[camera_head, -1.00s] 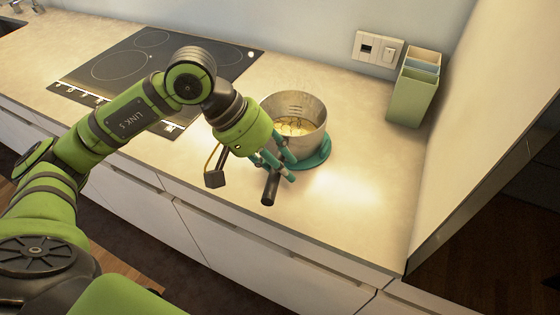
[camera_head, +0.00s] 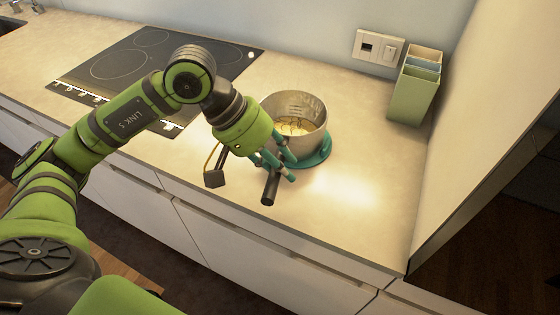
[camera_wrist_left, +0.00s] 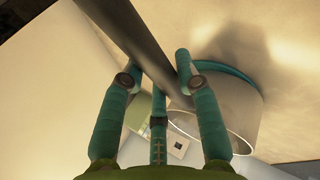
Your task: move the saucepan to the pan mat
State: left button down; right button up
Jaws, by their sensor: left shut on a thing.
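The saucepan (camera_head: 303,113) is a steel pot with yellowish food in it, in the head view right of the hob. It stands upright on or just over the round teal pan mat (camera_head: 318,158); I cannot tell whether its base touches. Its dark handle (camera_head: 270,188) points toward the front edge. My left gripper (camera_head: 284,168) has teal fingers shut on the handle. The left wrist view shows the fingers around the handle (camera_wrist_left: 135,40), the pan's side (camera_wrist_left: 225,105) and the mat's teal rim (camera_wrist_left: 222,70). My right gripper is out of view.
A black hob (camera_head: 150,65) lies to the left on the pale worktop (camera_head: 345,225). A green holder (camera_head: 414,95) stands at the back right by the wall, near a socket plate (camera_head: 378,48). The worktop right of the mat is clear up to the side panel.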

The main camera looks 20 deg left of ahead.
pick_arm(q)
jog(key=c, duration=0.8)
grip_release()
